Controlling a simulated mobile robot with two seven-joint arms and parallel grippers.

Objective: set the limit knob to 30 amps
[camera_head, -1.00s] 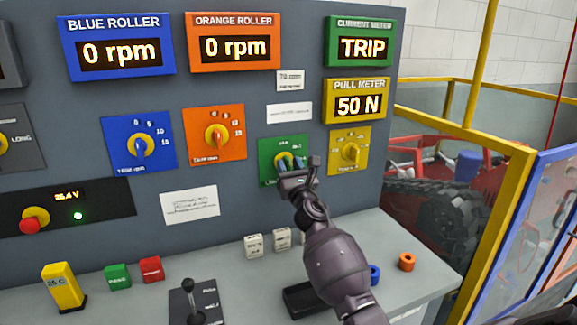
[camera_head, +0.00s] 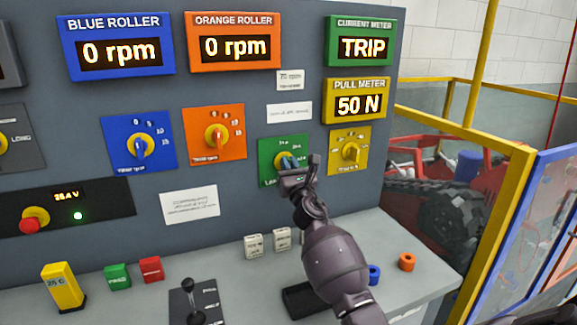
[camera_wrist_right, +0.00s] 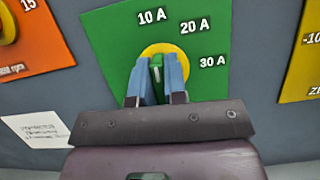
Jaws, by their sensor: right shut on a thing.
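The green limit plate (camera_head: 265,147) is on the panel below the current meter (camera_head: 361,43), which reads TRIP. In the right wrist view the plate (camera_wrist_right: 105,35) shows the marks 10 A, 20 A and 30 A around a yellow disc. The green limit knob (camera_wrist_right: 156,66) stands on this disc between the blue fingers. My right gripper (camera_wrist_right: 157,78) is shut on the knob. In the head view my right gripper (camera_head: 289,163) covers part of the plate. The knob's visible end points roughly upward in the wrist view, nearer 10 A than 30 A. My left gripper is not in view.
An orange knob plate (camera_head: 234,125) is close on the left, and a yellow knob plate (camera_head: 360,137) close on the right. Below, the desk holds a black lever (camera_head: 190,290), orange and blue rings and several small blocks. A red emergency button (camera_head: 31,222) is far left.

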